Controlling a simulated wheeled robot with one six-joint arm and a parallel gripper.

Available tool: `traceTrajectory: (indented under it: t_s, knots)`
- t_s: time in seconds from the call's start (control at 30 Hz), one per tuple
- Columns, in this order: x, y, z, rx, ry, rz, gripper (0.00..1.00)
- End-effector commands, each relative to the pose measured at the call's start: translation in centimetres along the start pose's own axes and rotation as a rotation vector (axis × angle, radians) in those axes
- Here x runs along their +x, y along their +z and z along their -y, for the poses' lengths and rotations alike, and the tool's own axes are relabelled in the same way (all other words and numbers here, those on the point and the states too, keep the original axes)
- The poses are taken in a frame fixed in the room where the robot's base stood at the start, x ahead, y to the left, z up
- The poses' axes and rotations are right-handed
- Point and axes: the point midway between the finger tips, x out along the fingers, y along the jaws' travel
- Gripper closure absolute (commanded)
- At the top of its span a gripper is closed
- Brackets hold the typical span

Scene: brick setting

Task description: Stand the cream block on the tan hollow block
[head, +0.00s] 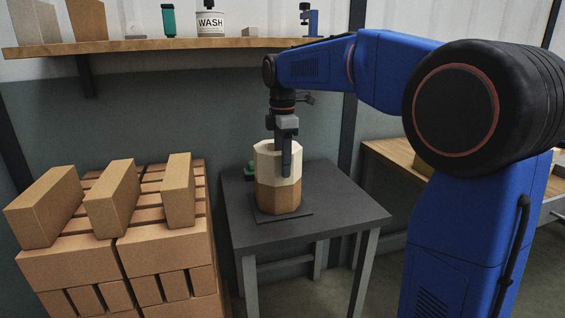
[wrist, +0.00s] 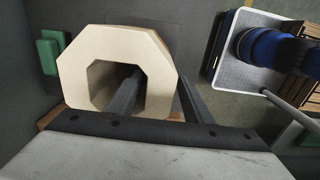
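The cream block (head: 267,160), hollow and eight-sided, stands upright on the tan hollow block (head: 279,197), which sits on a dark mat on the small table. In the head view their sides look roughly lined up, with no visible gap. In the wrist view I see the cream block's top rim (wrist: 76,77) and a tan corner (wrist: 46,119) beneath. My gripper (head: 286,165) points down over the cream block's front wall. In the wrist view my gripper (wrist: 160,78) has one finger inside the hollow and one outside. The fingers look slightly apart from the wall. The seam's far side is hidden.
The dark table (head: 345,210) has bare room to the right and in front. A green object (head: 249,170) lies behind the blocks. Stacked bricks (head: 85,262) stand close on the left. A shelf (head: 150,45) with several items runs above. A wooden bench (head: 392,154) is at the right.

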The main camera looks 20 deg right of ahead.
Motion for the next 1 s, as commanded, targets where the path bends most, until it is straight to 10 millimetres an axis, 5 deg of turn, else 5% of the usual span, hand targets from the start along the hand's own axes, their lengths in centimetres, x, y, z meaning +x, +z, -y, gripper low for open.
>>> traceTrajectory:
  t_s: [0.27,1.0]
  knots:
    - [-0.8,0.0,0.0,0.0,0.001,0.0,0.54]
    - [-12.5,0.0,-0.1,0.0,0.001,0.0,0.54]
